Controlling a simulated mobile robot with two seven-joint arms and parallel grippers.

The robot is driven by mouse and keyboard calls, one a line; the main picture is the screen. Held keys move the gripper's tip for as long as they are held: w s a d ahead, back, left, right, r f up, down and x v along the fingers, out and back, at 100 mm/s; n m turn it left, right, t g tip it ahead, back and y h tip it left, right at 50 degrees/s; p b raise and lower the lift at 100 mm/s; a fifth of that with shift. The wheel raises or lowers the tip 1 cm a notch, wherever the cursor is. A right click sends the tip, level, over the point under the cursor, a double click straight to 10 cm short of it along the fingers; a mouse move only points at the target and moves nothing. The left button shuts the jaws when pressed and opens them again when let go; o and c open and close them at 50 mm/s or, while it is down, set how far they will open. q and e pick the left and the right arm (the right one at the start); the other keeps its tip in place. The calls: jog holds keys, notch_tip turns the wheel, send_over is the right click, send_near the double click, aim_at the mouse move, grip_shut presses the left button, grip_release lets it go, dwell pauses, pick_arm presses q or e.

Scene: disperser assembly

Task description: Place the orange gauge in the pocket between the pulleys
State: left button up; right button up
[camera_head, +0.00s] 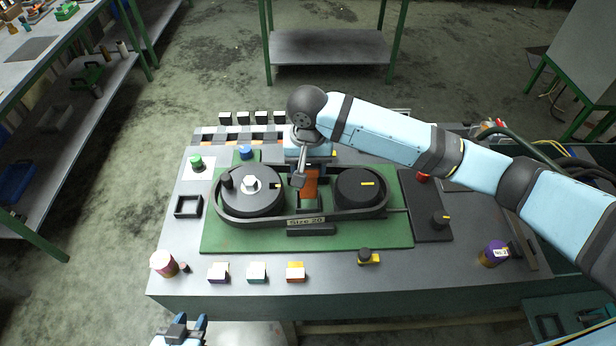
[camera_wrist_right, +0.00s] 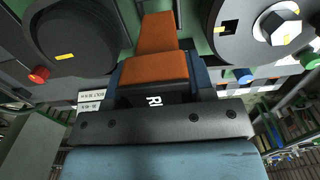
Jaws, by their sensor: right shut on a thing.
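The orange gauge (camera_head: 310,183) is held by my right gripper (camera_head: 303,172) over the gap between the two pulleys. In the right wrist view, my right gripper (camera_wrist_right: 155,75) has its blue fingers on both sides of the gauge (camera_wrist_right: 153,67). The gauge's narrower part reaches away between the pulleys. I cannot tell whether it touches the pocket floor. The left pulley (camera_head: 250,191) is large with a white hub. The right pulley (camera_head: 360,187) is smaller and black. My left gripper (camera_head: 188,322) is at the bottom edge, empty, its fingers apart.
A square black frame (camera_head: 188,206) lies left of the plate. My right arm spans the right side.

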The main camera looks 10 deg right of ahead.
aim_at(308, 180)
jog(key=shift+f, duration=2.25)
jog(key=o, duration=1.3)
jog(key=shift+f, duration=0.15)
notch_tip(308, 180, up, 12)
jog(key=shift+r+b, duration=0.15)
jog(key=shift+b, duration=0.4)
